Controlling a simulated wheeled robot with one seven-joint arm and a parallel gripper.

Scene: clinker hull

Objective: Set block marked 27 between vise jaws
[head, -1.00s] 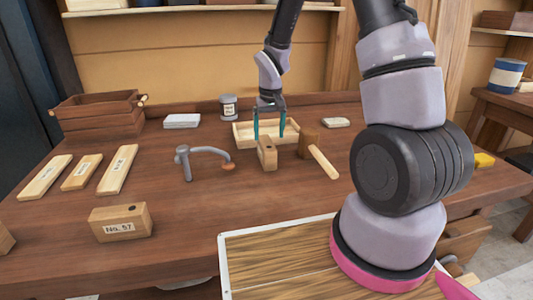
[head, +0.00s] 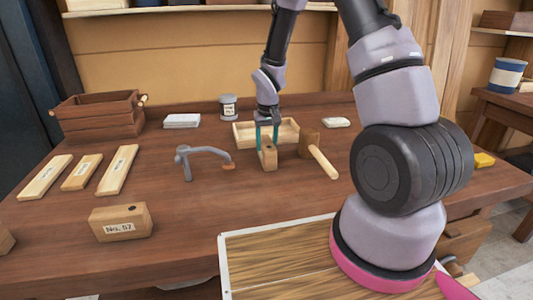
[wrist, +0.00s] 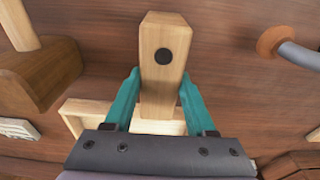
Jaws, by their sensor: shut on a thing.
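A small wooden block (head: 269,158) with a dark round spot on top stands on the bench in front of a shallow wooden tray. My gripper (head: 267,139) is shut on it, with a teal finger on each side. In the wrist view the block (wrist: 162,32) reaches out between the fingers of my gripper (wrist: 159,88). No number shows on this block. Another block (head: 105,214), labelled "No. 57", lies near the bench's front left. I cannot make out the vise jaws.
A mallet (head: 321,160) lies close right of the held block, and a grey metal holdfast (head: 187,169) lies to its left. The shallow tray (head: 243,140) is just behind. Labelled wood strips (head: 118,170) and a crate (head: 95,126) are at left. The front middle bench is clear.

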